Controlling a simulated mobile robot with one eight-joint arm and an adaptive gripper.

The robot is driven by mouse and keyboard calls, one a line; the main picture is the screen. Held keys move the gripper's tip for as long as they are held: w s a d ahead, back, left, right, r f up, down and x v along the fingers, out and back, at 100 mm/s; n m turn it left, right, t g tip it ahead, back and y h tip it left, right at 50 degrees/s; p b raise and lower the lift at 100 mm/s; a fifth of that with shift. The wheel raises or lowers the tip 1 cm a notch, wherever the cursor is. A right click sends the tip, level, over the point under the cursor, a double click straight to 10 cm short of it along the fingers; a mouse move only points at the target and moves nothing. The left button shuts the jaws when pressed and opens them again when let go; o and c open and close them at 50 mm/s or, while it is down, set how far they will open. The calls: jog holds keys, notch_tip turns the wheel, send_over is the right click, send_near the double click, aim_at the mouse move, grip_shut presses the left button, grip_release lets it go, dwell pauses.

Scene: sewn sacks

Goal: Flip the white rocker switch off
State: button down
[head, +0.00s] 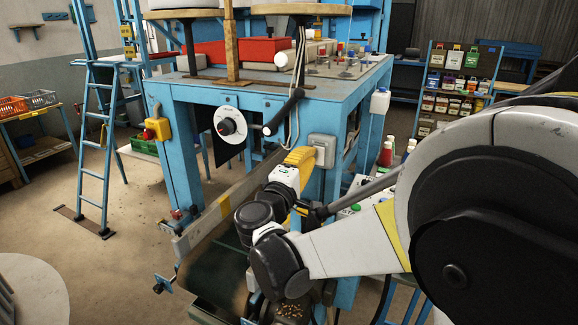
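A pale grey box (323,148) with a lighter face is fixed to the blue machine's front right post; it may carry the rocker switch, but no rocker or its position can be made out. A smaller white box (380,102) hangs at the machine's right corner. A light panel (356,208) with a green button is partly hidden behind my arm. My arm comes in from the right, and its white wrist end (285,175) is just left of and below the grey box in the picture. My gripper's fingers cannot be made out, nor whether they touch anything.
The blue machine frame (270,103) fills the middle, with a white dial (230,124) and a black-ended lever (284,112). A yellow box with a red button (157,129) is on its left leg. A blue ladder (95,140) stands left. Floor is open at lower left.

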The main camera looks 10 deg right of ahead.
jog(key=shift+x, duration=0.95)
jog(key=shift+w+d+r, duration=0.15)
jog(key=shift+w+d, duration=0.05)
jog(key=shift+w, duration=0.15)
jog(key=shift+s, duration=0.1)
